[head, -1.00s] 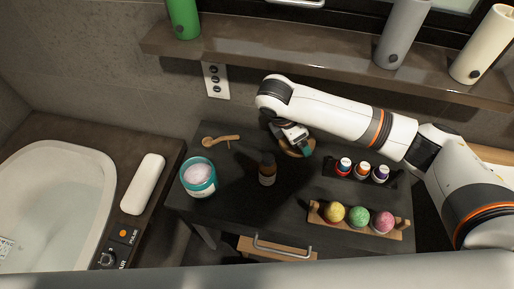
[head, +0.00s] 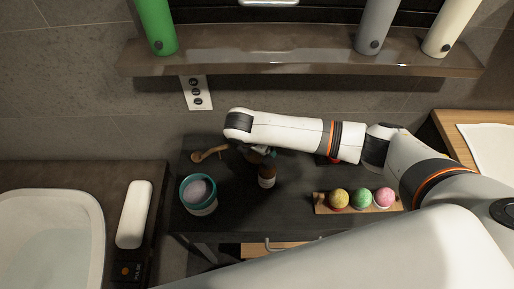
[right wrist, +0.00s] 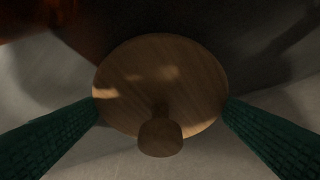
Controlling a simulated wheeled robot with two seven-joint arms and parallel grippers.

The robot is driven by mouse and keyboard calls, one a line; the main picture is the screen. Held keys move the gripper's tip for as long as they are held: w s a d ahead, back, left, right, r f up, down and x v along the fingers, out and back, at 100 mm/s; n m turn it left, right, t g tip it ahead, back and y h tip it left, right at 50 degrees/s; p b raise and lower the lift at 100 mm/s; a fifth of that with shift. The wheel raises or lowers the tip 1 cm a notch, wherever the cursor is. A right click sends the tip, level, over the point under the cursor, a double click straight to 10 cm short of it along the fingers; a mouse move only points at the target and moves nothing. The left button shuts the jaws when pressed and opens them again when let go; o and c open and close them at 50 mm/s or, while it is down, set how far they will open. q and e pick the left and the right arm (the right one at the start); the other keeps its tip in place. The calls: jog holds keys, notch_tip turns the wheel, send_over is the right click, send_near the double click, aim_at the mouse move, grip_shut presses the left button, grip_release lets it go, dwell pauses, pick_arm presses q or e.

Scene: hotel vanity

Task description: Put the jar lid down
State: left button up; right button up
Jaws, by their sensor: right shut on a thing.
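The jar lid (right wrist: 160,80) is a round wooden disc with a knob. It fills the middle of the right wrist view, between the green fingers of my right gripper (right wrist: 160,108), which is shut on it. In the head view my right gripper (head: 262,152) is over the back of the dark table, behind the brown bottle, and the lid is mostly hidden there. The open teal jar (head: 199,202) with pale pink contents stands to the left and nearer. My left gripper is not in view.
A brown bottle (head: 267,180) stands close in front of the gripper. A wooden scoop (head: 208,154) lies at the back left. A wooden holder (head: 321,204) with three coloured balls is at the right. The dark table (head: 250,217) has bare room in front. The shelf (head: 280,52) is above.

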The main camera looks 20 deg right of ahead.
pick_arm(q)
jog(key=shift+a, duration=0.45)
pick_arm(e)
jog(key=shift+d+f, duration=0.1)
jog(key=shift+f, duration=0.8)
jog(key=o, duration=0.8)
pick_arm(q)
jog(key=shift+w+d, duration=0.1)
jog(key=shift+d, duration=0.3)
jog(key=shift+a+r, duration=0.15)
pick_arm(e)
jog(key=v, duration=1.2)
jog(key=shift+w+r, duration=0.1)
